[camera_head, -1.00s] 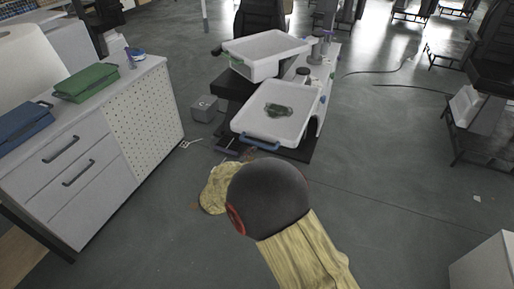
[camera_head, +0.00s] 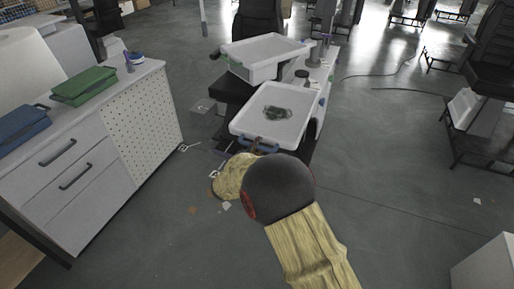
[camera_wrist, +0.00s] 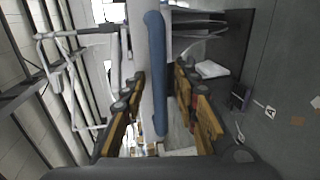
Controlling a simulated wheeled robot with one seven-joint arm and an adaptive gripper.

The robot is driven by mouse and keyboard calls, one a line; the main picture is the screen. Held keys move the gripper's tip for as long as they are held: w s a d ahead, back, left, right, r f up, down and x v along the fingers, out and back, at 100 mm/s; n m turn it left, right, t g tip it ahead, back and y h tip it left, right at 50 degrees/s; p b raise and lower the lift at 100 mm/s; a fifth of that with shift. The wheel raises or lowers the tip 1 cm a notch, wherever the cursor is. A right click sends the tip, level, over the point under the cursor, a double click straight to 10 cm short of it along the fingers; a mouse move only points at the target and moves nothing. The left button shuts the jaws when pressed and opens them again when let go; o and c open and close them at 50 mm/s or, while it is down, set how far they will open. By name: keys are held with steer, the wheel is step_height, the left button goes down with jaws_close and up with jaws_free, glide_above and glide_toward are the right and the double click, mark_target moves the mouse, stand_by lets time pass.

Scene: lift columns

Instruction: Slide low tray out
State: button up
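The low tray (camera_head: 300,137) is white with a grey-green item (camera_head: 277,113) lying in it. It sits on the lift column unit, below and in front of a second, higher white tray (camera_head: 265,71). Its blue handle (camera_head: 268,143) is on the near edge. In the wrist view the blue handle (camera_wrist: 157,75) runs upright between the two fingers of my gripper (camera_wrist: 160,108). The fingers are open, with a gap on both sides of the handle. In the head view my own arm hides much of the gripper.
A grey cabinet (camera_head: 75,165) with drawers stands on the left, with a green case (camera_head: 84,85) and a blue case (camera_head: 20,127) on top. A small grey box (camera_head: 203,106) is on the floor beside the unit.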

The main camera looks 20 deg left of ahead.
steer(key=shift+c, duration=0.2)
jaws_close()
steer(key=shift+s, duration=0.1)
stand_by(0.6)
